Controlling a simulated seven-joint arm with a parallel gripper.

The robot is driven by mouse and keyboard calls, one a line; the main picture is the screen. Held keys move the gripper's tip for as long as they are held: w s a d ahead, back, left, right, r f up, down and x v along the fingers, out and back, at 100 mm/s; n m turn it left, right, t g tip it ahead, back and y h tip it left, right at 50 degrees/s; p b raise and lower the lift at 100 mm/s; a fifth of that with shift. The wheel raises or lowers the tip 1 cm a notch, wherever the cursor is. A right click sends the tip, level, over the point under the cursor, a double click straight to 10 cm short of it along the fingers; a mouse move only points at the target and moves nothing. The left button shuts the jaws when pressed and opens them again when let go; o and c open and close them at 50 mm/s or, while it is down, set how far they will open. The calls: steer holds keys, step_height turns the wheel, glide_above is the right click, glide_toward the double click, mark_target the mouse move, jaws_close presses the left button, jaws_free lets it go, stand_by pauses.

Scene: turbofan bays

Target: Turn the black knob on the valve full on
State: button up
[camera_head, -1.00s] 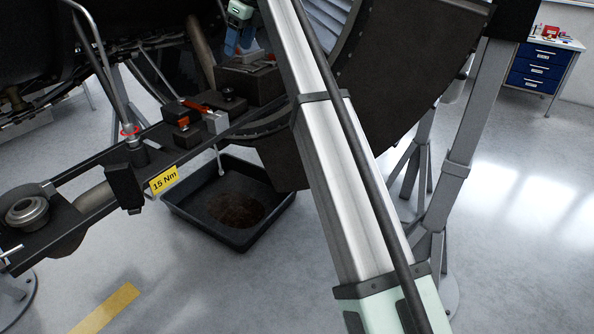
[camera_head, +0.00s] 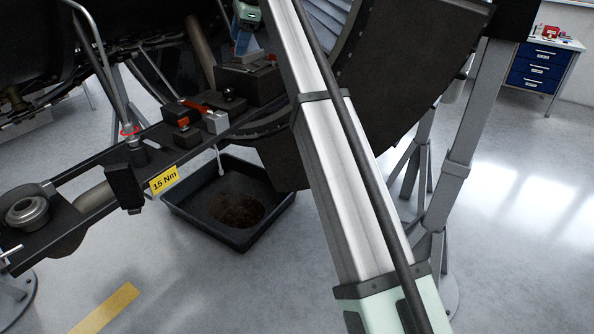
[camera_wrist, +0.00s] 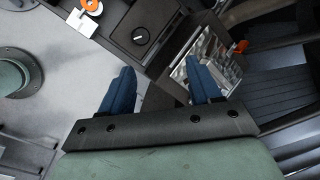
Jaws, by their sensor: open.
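The black knob (camera_head: 228,94) sits on a dark block along the bracket. In the wrist view the knob (camera_wrist: 141,36) is round, with a pale line across its top. My gripper (camera_head: 242,43) has blue fingers and is above and a little right of the knob in the head view. In the wrist view my gripper (camera_wrist: 161,78) is open and empty, its fingers apart; the knob is ahead of the fingertips, not between them. The lower arm link of mine hides part of the scene to the right.
Orange-red parts (camera_head: 194,105) and a small silver block (camera_head: 216,122) are beside the knob. A dark tray (camera_head: 185,212) lies on the floor below. A box with shiny contents (camera_head: 262,67) stands behind the knob. A yellow "15 Nm" tag (camera_head: 164,180) marks the bracket.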

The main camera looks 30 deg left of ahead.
steer(key=d+f+n+t, duration=0.1)
steer(key=d+f+n, duration=0.4)
steer(key=f, duration=0.7)
steer(key=d+f+n+h, duration=0.1)
steer(key=d+f+n, duration=0.4)
steer(key=f, duration=0.8)
steer(key=w+d+f+n+t, duration=0.1)
steer(key=d+f+n, duration=0.4)
steer(key=f, duration=0.7)
steer(key=shift+d+f+n+t, duration=0.15)
steer(key=shift+d+n+t, duration=0.15)
steer(key=shift+d, duration=0.7)
